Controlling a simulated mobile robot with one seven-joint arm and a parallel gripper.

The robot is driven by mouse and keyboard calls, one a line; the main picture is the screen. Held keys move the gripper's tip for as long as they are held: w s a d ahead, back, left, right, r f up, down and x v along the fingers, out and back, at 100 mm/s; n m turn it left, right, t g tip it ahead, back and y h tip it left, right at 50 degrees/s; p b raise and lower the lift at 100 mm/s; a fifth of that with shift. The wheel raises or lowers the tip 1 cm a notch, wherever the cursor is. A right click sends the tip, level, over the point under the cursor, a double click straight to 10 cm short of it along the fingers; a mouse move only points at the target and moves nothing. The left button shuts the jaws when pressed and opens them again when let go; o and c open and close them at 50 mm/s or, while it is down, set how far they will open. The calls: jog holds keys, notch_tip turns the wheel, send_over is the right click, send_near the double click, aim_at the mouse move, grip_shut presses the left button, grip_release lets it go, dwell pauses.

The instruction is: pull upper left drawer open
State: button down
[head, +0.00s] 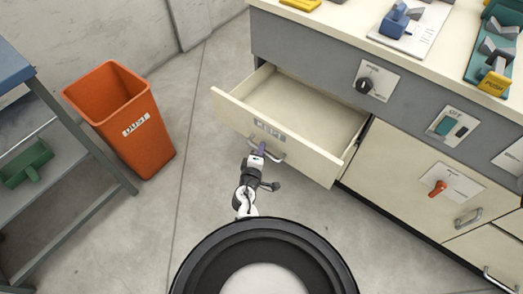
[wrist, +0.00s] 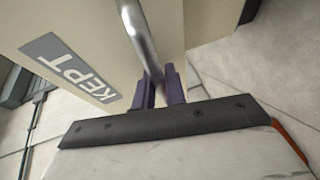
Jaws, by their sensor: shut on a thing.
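The upper left drawer (head: 300,105) is cream with a label reading KEPT on its front, and it stands well out of the cabinet. Its inside shows as empty in the head view. My gripper (head: 257,152) is at the metal bar handle on the drawer front. In the wrist view the purple fingers (wrist: 160,88) are shut on the drawer handle (wrist: 143,40), one on each side of the bar. The label (wrist: 70,66) is beside the handle there.
An orange DUST bin (head: 125,120) stands on the floor to the left, near a blue-topped bench (head: 12,65). Switch panels (head: 375,80) and other drawers and doors are to the right on the cabinet. Bare floor (head: 215,75) lies between bin and drawer.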

jog(key=shift+a, duration=0.1)
jog(key=c, duration=1.5)
grip_release()
jog(key=shift+o, duration=0.2)
jog(key=shift+s, duration=0.15)
